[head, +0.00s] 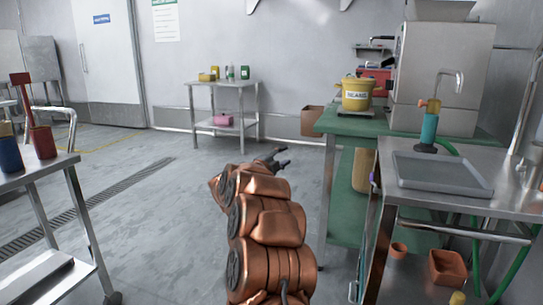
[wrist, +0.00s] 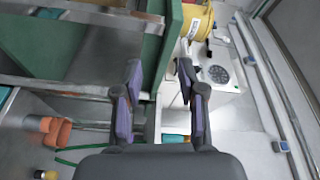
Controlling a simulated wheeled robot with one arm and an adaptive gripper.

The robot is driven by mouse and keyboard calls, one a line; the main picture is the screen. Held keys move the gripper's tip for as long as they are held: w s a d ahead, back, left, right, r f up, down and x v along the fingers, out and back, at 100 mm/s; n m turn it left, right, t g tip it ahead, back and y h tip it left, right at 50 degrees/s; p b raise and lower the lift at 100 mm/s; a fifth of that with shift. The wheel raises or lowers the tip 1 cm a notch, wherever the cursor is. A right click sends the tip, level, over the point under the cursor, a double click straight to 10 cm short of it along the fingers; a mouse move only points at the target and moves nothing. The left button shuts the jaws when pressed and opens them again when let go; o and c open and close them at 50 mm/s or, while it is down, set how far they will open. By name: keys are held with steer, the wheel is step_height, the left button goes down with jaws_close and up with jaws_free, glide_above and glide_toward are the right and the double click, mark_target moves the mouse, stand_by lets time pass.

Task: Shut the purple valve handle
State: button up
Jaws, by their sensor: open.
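A small purple piece (head: 373,180) shows at the left edge of the metal table (head: 452,212) at the right in the head view. It may be the purple valve handle, but it is too small to tell its shape or position. I cannot make it out in the wrist view. My gripper (head: 281,158) is in mid-air over the floor, left of the green table and apart from the purple piece. In the wrist view my gripper (wrist: 159,72) has its two purple-padded fingers spread, with nothing held between them.
The green table (head: 342,123) holds a yellow beans pot (head: 357,94) on a scale. A grey tray (head: 442,173) lies on the metal table, with terracotta pots (head: 448,267) below. A metal cart (head: 72,175) stands left. The floor between is clear.

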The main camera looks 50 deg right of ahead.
steer(key=w+a+n+t, duration=0.1)
steer(key=w+a+t, duration=0.1)
steer(key=w, duration=0.1)
steer(key=shift+a+r+n+y, duration=0.2)
steer(key=shift+r+n+y, duration=0.1)
steer(key=shift+r+n, duration=0.1)
